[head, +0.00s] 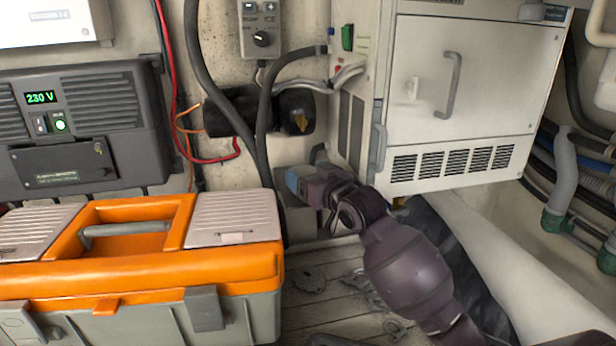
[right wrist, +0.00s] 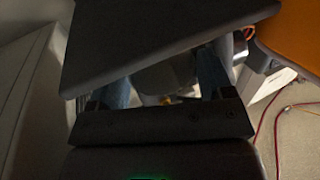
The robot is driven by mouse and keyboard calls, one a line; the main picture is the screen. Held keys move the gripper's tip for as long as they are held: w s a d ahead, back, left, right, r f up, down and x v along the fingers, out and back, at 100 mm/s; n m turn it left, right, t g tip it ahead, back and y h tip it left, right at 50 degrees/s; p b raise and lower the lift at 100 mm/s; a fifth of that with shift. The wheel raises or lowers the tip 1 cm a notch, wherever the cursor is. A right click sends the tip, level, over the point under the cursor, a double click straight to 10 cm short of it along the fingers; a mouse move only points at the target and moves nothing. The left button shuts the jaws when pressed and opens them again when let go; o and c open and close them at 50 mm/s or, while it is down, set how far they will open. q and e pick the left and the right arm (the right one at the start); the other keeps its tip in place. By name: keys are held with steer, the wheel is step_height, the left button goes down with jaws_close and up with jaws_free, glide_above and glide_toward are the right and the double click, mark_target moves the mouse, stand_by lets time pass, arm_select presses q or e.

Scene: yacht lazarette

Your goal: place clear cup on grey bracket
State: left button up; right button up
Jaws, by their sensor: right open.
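My right gripper (head: 299,181) is at the back, beside the left side of the white cabinet. It is open, and its blue fingers (right wrist: 212,72) show partly in the right wrist view. A grey box-like piece (head: 298,220), possibly the grey bracket, is just below the gripper against the back wall. A dark flat plate (right wrist: 160,35) covers much of the space between the fingers in the right wrist view. Pale shapes show between the fingers behind it, too dim to identify. I cannot make out the clear cup in either view. My left gripper is not in view.
An orange and grey toolbox (head: 140,275) stands at the front left. The white cabinet (head: 460,85) hangs to the right of the gripper. Black hoses (head: 262,120) run down the wall close by. Loose metal parts (head: 365,290) lie on the slatted floor.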

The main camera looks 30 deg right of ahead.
steer(key=s+d+b, duration=0.1)
steer(key=s, duration=1)
steer(key=shift+s+d+b, duration=0.3)
steer(key=shift+s+d, duration=0.05)
steer(key=shift+s, duration=0.05)
